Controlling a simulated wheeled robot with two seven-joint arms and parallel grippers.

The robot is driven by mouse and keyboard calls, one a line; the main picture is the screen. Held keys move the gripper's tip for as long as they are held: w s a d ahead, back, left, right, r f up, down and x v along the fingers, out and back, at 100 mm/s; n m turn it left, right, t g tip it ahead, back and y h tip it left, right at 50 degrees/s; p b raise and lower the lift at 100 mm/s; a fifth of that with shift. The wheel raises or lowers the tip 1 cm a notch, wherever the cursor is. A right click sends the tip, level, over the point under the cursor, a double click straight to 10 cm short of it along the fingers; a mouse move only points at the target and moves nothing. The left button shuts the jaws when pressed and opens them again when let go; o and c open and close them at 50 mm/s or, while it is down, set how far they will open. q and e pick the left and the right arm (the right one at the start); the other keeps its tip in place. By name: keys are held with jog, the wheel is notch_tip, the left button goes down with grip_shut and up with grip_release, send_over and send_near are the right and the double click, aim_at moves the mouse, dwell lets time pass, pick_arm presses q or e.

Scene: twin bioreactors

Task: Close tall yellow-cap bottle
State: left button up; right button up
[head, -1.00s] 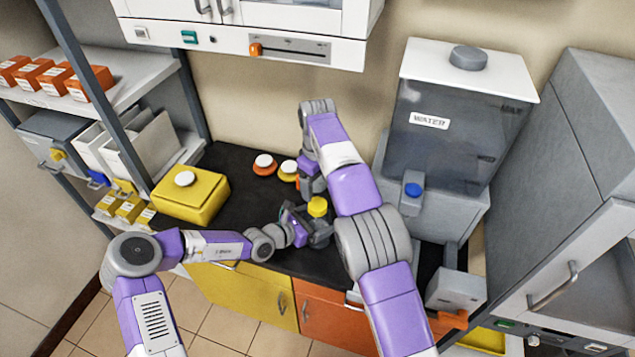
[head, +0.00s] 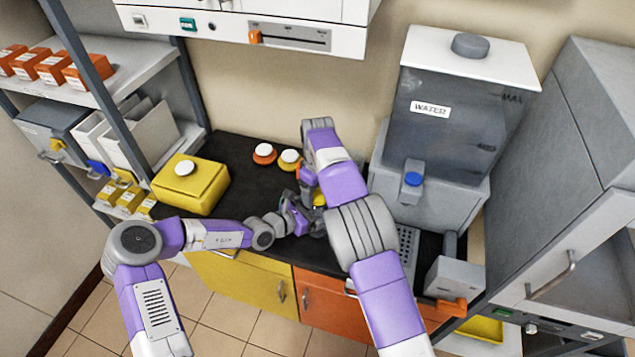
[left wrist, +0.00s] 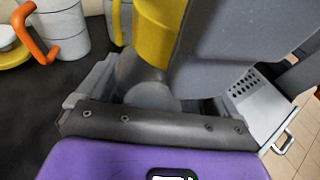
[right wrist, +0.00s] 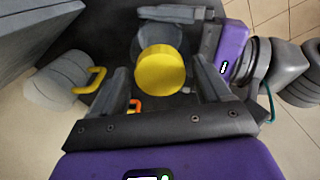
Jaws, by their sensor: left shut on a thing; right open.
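The bottle's yellow cap (right wrist: 160,70) shows in the right wrist view, between the spread fingers of my right gripper (right wrist: 165,90), which is open and not visibly touching it. In the left wrist view the yellow cap (left wrist: 155,30) stands on the grey bottle (left wrist: 140,75); I cannot tell how tightly it sits. My left gripper (left wrist: 150,95) is shut on the bottle below the cap. In the head view my left gripper (head: 300,217) and right gripper (head: 308,188) are close together, and the right arm hides most of the cap (head: 319,199).
A vessel with an orange handle (left wrist: 65,30) and one with a yellow handle (right wrist: 60,80) stand close by. A yellow box (head: 190,188) is at the left of the black counter (head: 235,155). The water tank (head: 455,110) stands at the right.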

jog(key=shift+f, duration=0.2)
jog(key=c, duration=1.1)
jog(key=m, duration=0.8)
jog(key=o, duration=1.2)
jog(key=shift+c, duration=0.2)
jog(key=shift+r, duration=2.25)
